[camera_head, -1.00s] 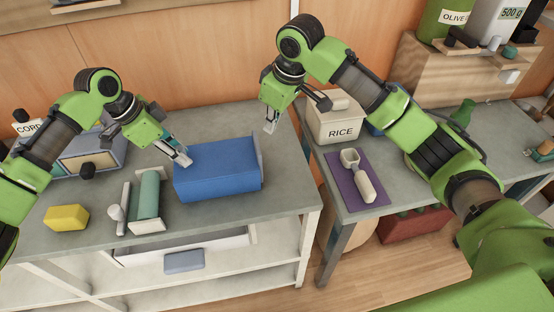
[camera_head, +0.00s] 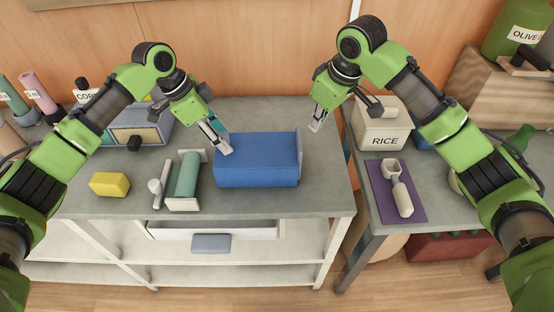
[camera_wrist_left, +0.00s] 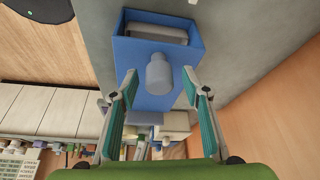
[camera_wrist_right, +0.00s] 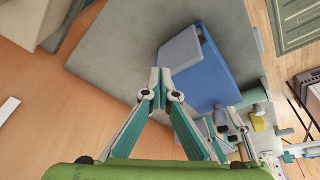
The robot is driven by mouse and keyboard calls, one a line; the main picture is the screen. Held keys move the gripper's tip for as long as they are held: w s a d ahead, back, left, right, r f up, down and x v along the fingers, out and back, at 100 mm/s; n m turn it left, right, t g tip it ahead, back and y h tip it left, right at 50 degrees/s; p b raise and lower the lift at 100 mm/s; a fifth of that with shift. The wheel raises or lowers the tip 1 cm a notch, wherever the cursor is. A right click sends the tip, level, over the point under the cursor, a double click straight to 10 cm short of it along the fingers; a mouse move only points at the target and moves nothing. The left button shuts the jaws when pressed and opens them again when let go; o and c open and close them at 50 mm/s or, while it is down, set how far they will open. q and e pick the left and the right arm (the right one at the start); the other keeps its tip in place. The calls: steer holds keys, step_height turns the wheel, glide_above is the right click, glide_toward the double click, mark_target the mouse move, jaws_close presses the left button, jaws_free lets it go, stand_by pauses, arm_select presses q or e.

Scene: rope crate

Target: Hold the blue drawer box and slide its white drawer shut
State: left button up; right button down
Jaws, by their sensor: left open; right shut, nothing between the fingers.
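The blue drawer box (camera_head: 255,162) lies on the grey worktop. Its pale grey-white drawer front (camera_head: 299,145) stands at the right end. My left gripper (camera_head: 222,141) is open at the box's back left corner. In the left wrist view, the blue box (camera_wrist_left: 125,50) has an opening with a grey piece inside; a grey-blue rounded piece (camera_wrist_left: 158,73) shows between the spread fingers, untouched. My right gripper (camera_head: 318,124) is shut and empty, right of the drawer front and apart from it. The right wrist view shows the front (camera_wrist_right: 181,50) beyond the fingertips (camera_wrist_right: 160,82).
A green roll on a white holder (camera_head: 186,175), a pale mallet-like tool (camera_head: 157,187) and a yellow block (camera_head: 110,184) lie left of the box. A grey-blue box with a black knob (camera_head: 140,128) stands behind them. The RICE box (camera_head: 384,128) stands right, across a gap.

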arm_select(q)
steer(key=w+v, duration=0.1)
steer(key=v, duration=0.9)
steer(key=shift+s+a+r, duration=0.25)
steer(key=shift+s+r, duration=0.1)
steer(key=shift+s, duration=0.1)
